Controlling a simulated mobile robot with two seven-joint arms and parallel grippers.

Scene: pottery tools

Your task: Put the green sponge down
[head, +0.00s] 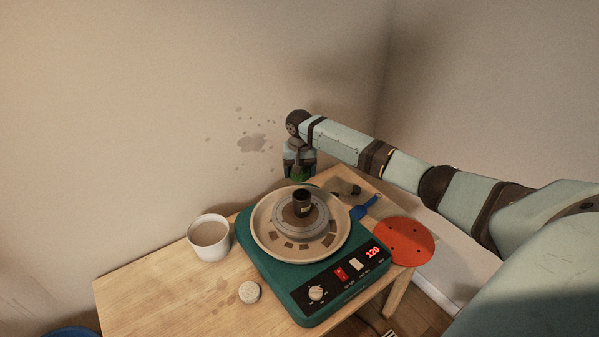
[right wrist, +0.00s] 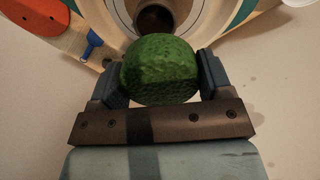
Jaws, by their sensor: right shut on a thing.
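The green sponge (right wrist: 160,68) is a rounded, textured block between the two fingers of my right gripper (right wrist: 158,78) in the right wrist view. The right gripper is shut on it. In the head view the right gripper (head: 299,175) points down behind the pottery wheel (head: 262,262), near the wall. Only a small part of the sponge (head: 299,174) shows there, at the fingertips. The sponge appears held above the back of the table (head: 165,285); its exact height is hard to tell. My left gripper is not in view.
A dark cup-like piece (head: 302,203) stands on the wheel. A white bucket of brownish liquid (head: 209,238) stands left of the wheel, with a round pale sponge-like disc (head: 249,292) in front. A blue-handled tool (head: 364,207) and a red disc (head: 408,241) lie right. The table's left front is clear.

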